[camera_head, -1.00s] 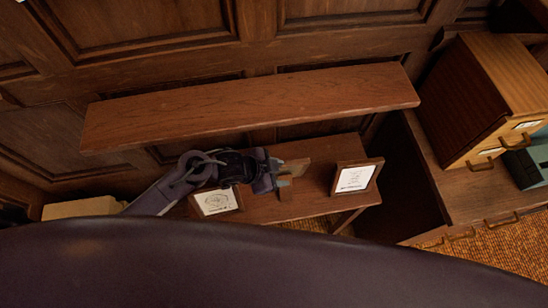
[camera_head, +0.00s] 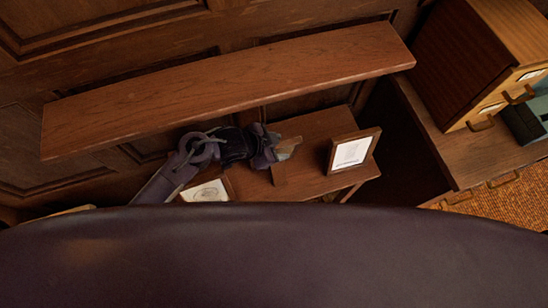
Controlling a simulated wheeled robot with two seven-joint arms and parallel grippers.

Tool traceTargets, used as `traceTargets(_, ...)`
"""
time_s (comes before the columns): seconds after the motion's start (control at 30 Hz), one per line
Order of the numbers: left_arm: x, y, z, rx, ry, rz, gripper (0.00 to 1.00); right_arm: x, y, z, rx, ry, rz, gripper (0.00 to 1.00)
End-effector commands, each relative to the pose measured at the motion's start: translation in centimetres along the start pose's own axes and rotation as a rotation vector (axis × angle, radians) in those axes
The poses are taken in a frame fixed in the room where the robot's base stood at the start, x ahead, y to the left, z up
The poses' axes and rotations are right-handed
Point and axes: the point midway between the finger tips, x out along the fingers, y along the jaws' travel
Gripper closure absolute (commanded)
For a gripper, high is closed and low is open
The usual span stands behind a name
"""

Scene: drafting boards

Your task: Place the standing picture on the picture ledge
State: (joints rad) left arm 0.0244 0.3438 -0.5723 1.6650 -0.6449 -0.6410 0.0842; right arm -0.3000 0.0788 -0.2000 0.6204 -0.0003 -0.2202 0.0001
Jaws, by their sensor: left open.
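The standing picture (camera_head: 353,152), a white sheet in a dark wooden frame, stands upright at the right end of a low wooden table (camera_head: 312,128). A second framed picture (camera_head: 207,191) is at the table's left, leaning back or lying, partly hidden by my left arm and my body. The picture ledge (camera_head: 230,88) is a long bare wooden shelf on the panelled wall above the table. My left gripper (camera_head: 286,147) is open over the table, left of the standing picture and apart from it. My right gripper is out of view.
A wooden drawer cabinet (camera_head: 481,62) stands on a lower wooden unit (camera_head: 470,150) at the right, with a teal box (camera_head: 527,120) beside it. A dark gap lies between table and unit. My own body fills the bottom.

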Motion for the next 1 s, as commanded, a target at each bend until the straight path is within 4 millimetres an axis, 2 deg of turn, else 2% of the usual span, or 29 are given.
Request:
traceTargets(0.03,0.71,0.06,0.14,0.0,0.002,0.0,0.55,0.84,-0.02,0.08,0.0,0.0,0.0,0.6)
traceTargets(0.3,0.63,-0.01,-0.11,0.0,0.0,0.0,0.55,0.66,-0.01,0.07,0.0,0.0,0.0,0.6)
traceTargets(0.6,0.63,-0.01,-0.08,0.0,0.0,0.0,0.94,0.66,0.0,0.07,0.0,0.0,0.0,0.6)
traceTargets(0.67,0.63,0.0,-0.08,0.0,0.0,0.0,1.0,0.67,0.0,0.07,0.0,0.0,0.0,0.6)
traceTargets(1.0,0.63,0.02,-0.14,0.0,0.002,0.001,1.0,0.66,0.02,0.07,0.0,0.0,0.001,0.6)
